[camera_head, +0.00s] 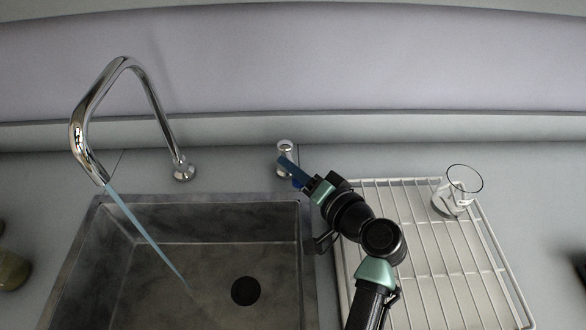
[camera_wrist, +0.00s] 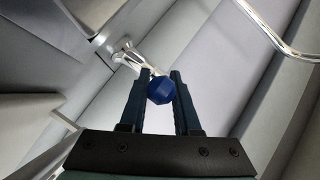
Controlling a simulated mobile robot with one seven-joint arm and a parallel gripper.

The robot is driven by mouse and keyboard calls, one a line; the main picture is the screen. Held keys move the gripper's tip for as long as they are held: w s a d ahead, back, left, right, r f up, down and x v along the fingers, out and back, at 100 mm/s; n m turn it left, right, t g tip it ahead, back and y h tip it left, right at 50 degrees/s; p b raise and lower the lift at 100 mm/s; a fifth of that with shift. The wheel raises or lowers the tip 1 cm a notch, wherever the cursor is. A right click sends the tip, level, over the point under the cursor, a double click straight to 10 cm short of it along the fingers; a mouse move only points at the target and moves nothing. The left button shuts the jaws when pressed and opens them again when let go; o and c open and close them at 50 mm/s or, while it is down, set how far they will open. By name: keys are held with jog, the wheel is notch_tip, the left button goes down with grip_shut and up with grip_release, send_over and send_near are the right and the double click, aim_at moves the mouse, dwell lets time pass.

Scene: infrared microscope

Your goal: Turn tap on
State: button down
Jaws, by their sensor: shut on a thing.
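The chrome tap spout (camera_head: 125,75) curves over the sink, and a blue-tinted stream of water (camera_head: 145,235) runs from its tip down into the basin. The tap handle is a short chrome post (camera_head: 285,147) right of the spout, with a blue faceted knob (camera_wrist: 161,90) on its end. My gripper (camera_head: 290,172) is at the handle, with its fingers shut on the blue knob. In the wrist view the knob sits between the two dark fingertips, and the chrome handle body (camera_wrist: 128,57) shows just beyond them.
The sink basin (camera_head: 85,250) has a dark round drain (camera_head: 245,291). A wire drying rack (camera_head: 490,265) lies to the right under my arm, with a clear glass (camera_head: 457,190) on it. A wall (camera_head: 300,60) rises behind the counter. A partly visible jar (camera_head: 12,270) stands at the left edge.

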jog(key=c, duration=0.9)
grip_release()
jog(key=shift+o, duration=0.2)
jog(key=p+v, duration=0.1)
jog(key=v, duration=1.2)
